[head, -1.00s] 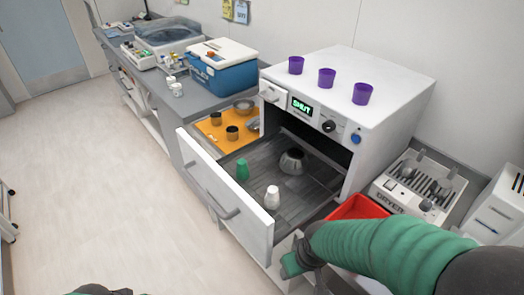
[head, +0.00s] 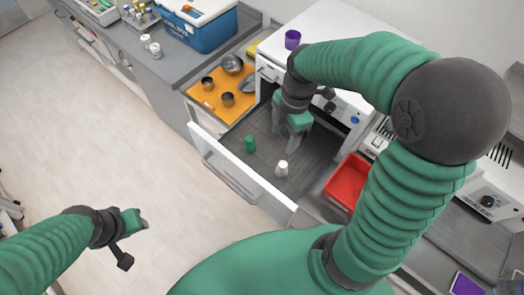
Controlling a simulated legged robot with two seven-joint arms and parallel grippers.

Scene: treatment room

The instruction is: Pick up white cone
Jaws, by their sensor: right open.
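The white cone (head: 282,169) stands upright on the grey floor of the pulled-out drawer, near its front right part. A green cone (head: 250,144) stands to its left. My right gripper (head: 285,139) points down over the drawer, open, just behind the white cone and apart from it in the picture. Nothing shows between its fingers. My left gripper (head: 128,240) is at the lower left, over the floor and away from the drawer; its jaw opening is not clear.
The drawer's white front panel (head: 238,178) borders the near side. The white oven-like unit (head: 345,32) rises behind, with a purple cup (head: 292,40) on top. A red bin (head: 347,183) is to the right. An orange mat (head: 208,93) with metal bowls lies left.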

